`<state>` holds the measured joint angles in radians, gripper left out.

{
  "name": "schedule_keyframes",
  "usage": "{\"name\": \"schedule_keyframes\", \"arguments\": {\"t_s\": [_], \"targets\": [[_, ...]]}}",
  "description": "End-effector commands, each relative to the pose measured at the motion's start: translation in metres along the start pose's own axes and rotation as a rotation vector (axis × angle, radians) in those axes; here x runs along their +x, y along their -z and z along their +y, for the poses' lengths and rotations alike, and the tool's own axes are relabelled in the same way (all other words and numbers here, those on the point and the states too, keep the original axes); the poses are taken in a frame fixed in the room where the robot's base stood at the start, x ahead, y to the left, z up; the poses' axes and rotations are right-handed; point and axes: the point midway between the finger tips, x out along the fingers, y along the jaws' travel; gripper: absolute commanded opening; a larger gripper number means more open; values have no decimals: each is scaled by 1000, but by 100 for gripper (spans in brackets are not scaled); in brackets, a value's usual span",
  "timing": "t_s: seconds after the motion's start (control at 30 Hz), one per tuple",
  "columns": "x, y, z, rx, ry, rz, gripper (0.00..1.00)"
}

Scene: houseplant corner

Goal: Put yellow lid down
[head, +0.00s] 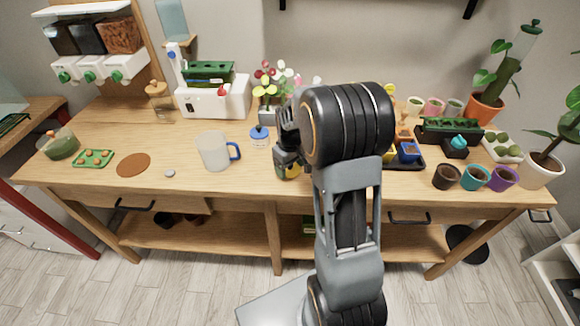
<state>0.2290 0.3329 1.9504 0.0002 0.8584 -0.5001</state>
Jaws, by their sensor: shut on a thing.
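My gripper (287,150) points down over the middle of the table, left of my arm. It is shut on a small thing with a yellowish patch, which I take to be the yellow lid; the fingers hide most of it. A dark, jar-like shape (290,170) shows just below the fingers, and I cannot tell whether it touches the lid. A small clear jar with a blue lid (260,136) stands just left of my gripper.
A clear mug with a blue handle (214,151) stands to the left. A dark tray (415,165) with small coloured things lies right of my arm. Small pots (474,178) stand along the right front. The wooden table (190,195) has bare room near its front edge.

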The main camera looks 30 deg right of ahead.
Motion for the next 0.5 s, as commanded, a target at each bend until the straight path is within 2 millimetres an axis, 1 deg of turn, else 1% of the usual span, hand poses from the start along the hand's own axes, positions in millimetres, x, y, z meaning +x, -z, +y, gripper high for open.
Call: {"name": "schedule_keyframes", "arguments": {"t_s": [0.43,0.47,0.5], "targets": [[6,0,0,0,0,0,51],[6,0,0,0,0,0,74],[6,0,0,0,0,0,78]]}}
